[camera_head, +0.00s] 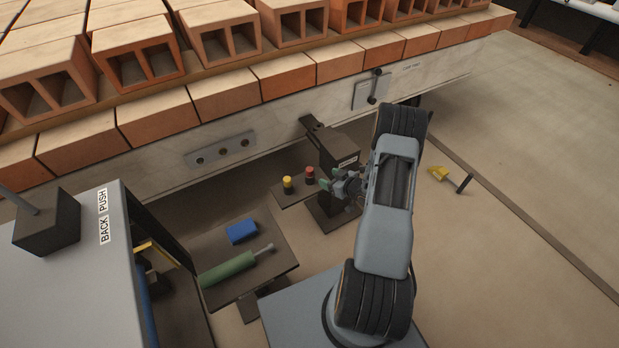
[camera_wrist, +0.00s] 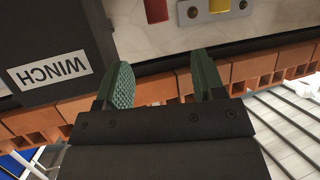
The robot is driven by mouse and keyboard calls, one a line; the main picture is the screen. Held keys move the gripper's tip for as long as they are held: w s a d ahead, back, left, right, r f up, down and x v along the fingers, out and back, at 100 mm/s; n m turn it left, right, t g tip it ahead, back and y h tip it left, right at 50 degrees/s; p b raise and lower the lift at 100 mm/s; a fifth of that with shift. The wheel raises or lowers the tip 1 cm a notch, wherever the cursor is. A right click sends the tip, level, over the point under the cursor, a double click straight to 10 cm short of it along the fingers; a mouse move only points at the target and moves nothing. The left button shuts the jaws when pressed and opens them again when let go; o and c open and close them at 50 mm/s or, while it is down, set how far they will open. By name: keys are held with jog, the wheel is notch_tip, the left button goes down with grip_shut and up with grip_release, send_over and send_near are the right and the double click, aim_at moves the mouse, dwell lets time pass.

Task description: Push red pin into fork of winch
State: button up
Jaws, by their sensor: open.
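The winch (camera_head: 340,147) is a dark, labelled box on a stand below the brick car's pale side. It also shows at the left of the wrist view, its label upside down (camera_wrist: 50,75). A small red-topped upright piece (camera_head: 310,172) stands on a dark shelf left of the winch; a red part shows at the wrist view's top edge (camera_wrist: 155,10). I cannot tell whether this is the pin. The fork cannot be made out. My gripper (camera_head: 346,183) is close in front of the winch, right of the red piece. Its green fingers (camera_wrist: 163,80) are apart, with nothing between them.
A yellow-topped piece (camera_head: 287,183) stands left of the red one. A plate with holes (camera_head: 220,150) is on the car's side. A blue block (camera_head: 241,232) and green cylinder (camera_head: 228,270) lie on a low table. A grey cabinet (camera_head: 80,285) stands left. Floor at right is mostly clear.

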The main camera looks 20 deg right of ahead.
aim_at(312, 171)
jog(key=b+x, duration=0.1)
jog(key=x, duration=0.6)
jog(key=shift+b, duration=0.3)
jog(key=b+x, duration=0.2)
jog(key=x, duration=0.2)
jog(key=shift+w+d+f, duration=0.15)
jog(key=shift+w+f, duration=0.05)
jog(key=shift+w, duration=0.45)
jog(key=shift+c, duration=0.2)
jog(key=c, duration=1)
